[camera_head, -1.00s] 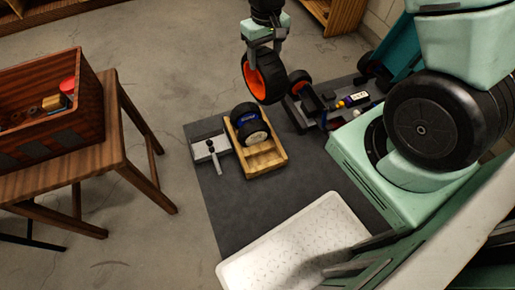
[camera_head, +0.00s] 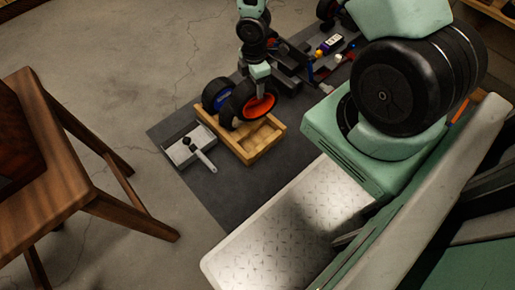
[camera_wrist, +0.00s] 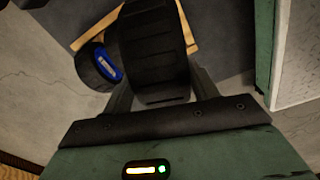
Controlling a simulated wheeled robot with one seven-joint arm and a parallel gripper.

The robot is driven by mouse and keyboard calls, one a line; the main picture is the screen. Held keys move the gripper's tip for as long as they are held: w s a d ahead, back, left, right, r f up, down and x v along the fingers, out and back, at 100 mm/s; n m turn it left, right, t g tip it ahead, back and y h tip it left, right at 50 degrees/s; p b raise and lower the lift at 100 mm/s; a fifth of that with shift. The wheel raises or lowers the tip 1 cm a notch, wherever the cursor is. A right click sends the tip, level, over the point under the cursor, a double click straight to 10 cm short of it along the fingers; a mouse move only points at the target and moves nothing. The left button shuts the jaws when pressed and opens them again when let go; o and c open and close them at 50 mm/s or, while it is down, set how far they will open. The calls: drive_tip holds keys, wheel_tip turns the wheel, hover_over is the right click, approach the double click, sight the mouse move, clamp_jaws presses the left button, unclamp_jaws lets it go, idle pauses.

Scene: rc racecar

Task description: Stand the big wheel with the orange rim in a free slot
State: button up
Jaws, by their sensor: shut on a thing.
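The big wheel with the orange rim (camera_head: 260,105) is a wide black tyre held upright in my gripper (camera_head: 260,82). My gripper is shut on it from above; in the wrist view the tyre (camera_wrist: 153,50) sits between the two fingers. It is over the wooden rack (camera_head: 265,152), beside the blue-rimmed wheel (camera_head: 214,94) standing at the rack's far left. The front slot of the rack looks empty. I cannot tell whether the orange-rimmed wheel touches the rack, since its tyre covers the slot beneath.
A grey tray (camera_head: 188,150) with a hammer-like tool (camera_head: 203,158) lies left of the rack on the dark mat (camera_head: 215,190). The partly built car (camera_head: 300,68) and small bottles are behind to the right. A wooden table (camera_head: 75,195) stands at left.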

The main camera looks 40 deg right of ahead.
sight(258, 119)
drive_tip(key=f+n+b, duration=0.1)
drive_tip(key=f, duration=0.1)
drive_tip(key=s+f+n+b, duration=0.1)
drive_tip(key=f, duration=0.1)
drive_tip(key=s+f+n+b, duration=0.1)
drive_tip(key=f, duration=0.2)
drive_tip(key=shift+a+f, duration=0.1)
drive_tip(key=shift+a, duration=0.05)
wheel_tip(258, 119, down, 10)
drive_tip(key=b, duration=0.5)
drive_tip(key=shift+b, duration=0.4)
drive_tip(key=shift+r, duration=0.25)
drive_tip(key=shift+f, duration=0.1)
drive_tip(key=o, duration=1.3)
